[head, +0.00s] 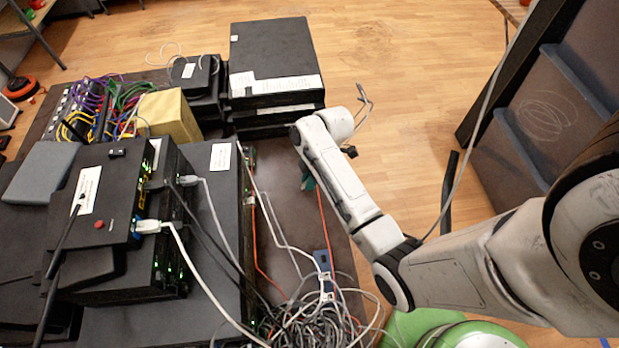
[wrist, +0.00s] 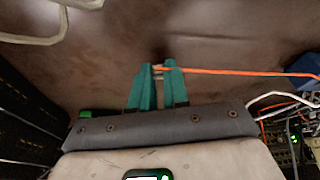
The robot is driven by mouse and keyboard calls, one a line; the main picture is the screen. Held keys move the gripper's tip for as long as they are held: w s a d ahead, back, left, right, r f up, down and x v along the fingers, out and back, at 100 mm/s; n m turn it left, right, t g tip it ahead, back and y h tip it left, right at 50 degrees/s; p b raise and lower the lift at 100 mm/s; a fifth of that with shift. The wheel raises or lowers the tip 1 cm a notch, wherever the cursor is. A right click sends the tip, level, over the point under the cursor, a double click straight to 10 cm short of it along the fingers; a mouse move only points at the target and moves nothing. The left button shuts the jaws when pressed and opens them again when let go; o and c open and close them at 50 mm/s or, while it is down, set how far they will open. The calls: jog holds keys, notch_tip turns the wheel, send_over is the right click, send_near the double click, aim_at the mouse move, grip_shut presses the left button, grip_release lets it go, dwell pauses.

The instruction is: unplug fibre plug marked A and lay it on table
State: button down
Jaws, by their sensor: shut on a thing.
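My gripper (head: 306,178) shows only in part in the head view, its teal fingers low over the brown table (head: 291,218) behind my arm. In the wrist view the teal fingers (wrist: 161,72) are shut on a small pale fibre plug (wrist: 158,69). An orange fibre cable (wrist: 240,72) runs from the plug to the right. The same cable shows in the head view (head: 324,222), leading down towards a cable heap. The plug is mostly hidden by the fingers, and no mark A is readable. I cannot tell whether it touches the table.
Black network units (head: 215,200) with plugged cables stand left of my gripper. A tangled cable heap (head: 315,322) and a blue-white connector piece (head: 325,265) lie nearer me. Stacked black boxes (head: 275,60) stand behind. Bare table surrounds the fingers.

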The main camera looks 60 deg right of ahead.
jog(key=c, duration=1)
grip_release()
jog(key=shift+c, duration=0.2)
jog(key=v, duration=1.1)
jog(key=shift+f, duration=0.1)
jog(key=s+a+f+m+h, duration=0.2)
jog(key=s+a+f+m, duration=0.1)
jog(key=s+a+m, duration=0.8)
jog(key=s+a, duration=0.1)
jog(key=a, duration=0.3)
jog(key=shift+s+a+g+h, duration=0.2)
jog(key=shift+g+h, duration=0.1)
jog(key=shift+g, duration=0.1)
